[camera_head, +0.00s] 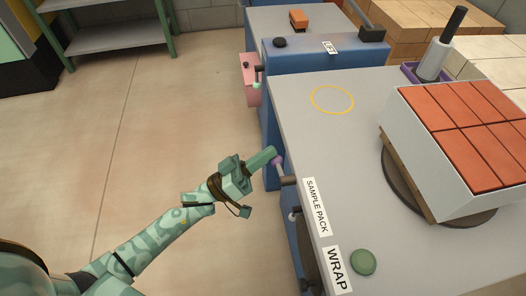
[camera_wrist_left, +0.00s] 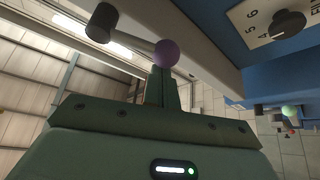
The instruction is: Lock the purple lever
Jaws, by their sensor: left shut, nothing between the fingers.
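The purple lever (camera_head: 277,160) sticks out from the side of the grey-topped table, near the SAMPLE PACK label. In the left wrist view its purple ball knob (camera_wrist_left: 167,52) sits on a pale rod that runs left to a dark pivot (camera_wrist_left: 102,22). My left gripper (camera_head: 270,154) is shut and empty, with its fingertips right at the knob. In the wrist view the closed fingers (camera_wrist_left: 161,72) end just at the knob's lower edge; I cannot tell if they touch. My right gripper is not in view.
The grey tabletop (camera_head: 300,113) carries a box of orange bricks (camera_head: 465,135) on a turntable and a green button (camera_head: 363,262). Another lever (camera_head: 294,215) sits beside the SAMPLE PACK label. A blue machine (camera_head: 320,55) stands behind. The floor to the left is clear.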

